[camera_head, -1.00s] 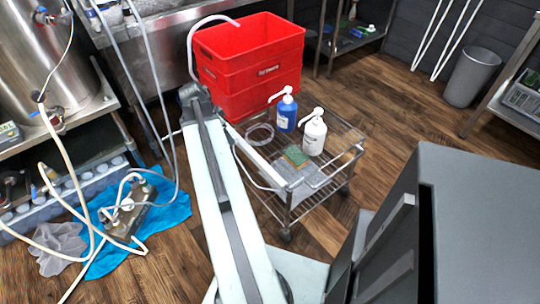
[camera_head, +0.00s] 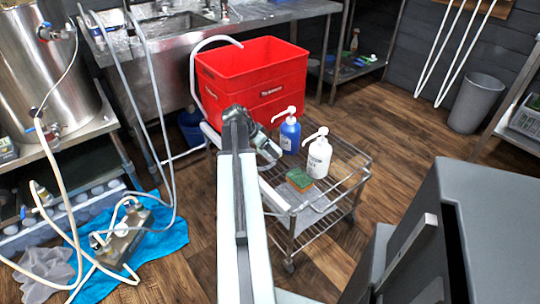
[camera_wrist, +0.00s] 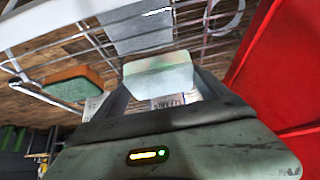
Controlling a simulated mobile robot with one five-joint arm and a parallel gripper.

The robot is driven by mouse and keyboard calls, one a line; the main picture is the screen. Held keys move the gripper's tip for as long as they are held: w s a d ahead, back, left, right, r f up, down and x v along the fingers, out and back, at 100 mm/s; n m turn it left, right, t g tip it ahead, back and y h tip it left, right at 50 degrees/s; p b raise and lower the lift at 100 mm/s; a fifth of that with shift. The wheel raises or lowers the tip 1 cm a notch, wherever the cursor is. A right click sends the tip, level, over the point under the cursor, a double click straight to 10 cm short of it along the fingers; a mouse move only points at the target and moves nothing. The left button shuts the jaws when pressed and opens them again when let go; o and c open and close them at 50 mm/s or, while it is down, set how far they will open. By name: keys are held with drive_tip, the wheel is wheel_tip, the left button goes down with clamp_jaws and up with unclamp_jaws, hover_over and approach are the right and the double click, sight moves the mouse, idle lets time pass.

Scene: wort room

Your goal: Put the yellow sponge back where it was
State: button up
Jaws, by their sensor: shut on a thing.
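My gripper (camera_wrist: 160,88) is shut on a pale, sponge-shaped block (camera_wrist: 158,74), whitish above and pale grey-green below. I cannot clearly see yellow on it. In the head view my gripper (camera_head: 268,152) is over the left side of the wire cart (camera_head: 335,213), near the red crate; the block cannot be made out there. A green and orange sponge (camera_head: 299,180) lies on the cart, apart from my gripper. It also shows at the left of the wrist view (camera_wrist: 74,84).
A blue pump bottle (camera_head: 290,136) and a white pump bottle (camera_head: 319,157) stand on the cart. A grey sheet (camera_wrist: 135,32) lies there too. Hoses and a blue cloth (camera_head: 160,232) lie on the floor at left.

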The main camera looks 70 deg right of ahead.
drive_tip(key=shift+s+d, duration=0.5)
drive_tip(key=shift+d, duration=0.1)
wheel_tip(320, 180, down, 4)
drive_tip(key=b, duration=0.4)
drive_tip(key=shift+r, duration=0.2)
drive_tip(key=o, duration=1)
drive_tip(key=shift+o, duration=0.2)
drive_tip(key=shift+a+r+p, duration=0.1)
drive_tip(key=shift+p, duration=0.3)
drive_tip(key=p+v, duration=1)
drive_tip(key=v, duration=0.2)
drive_tip(key=shift+w, duration=0.1)
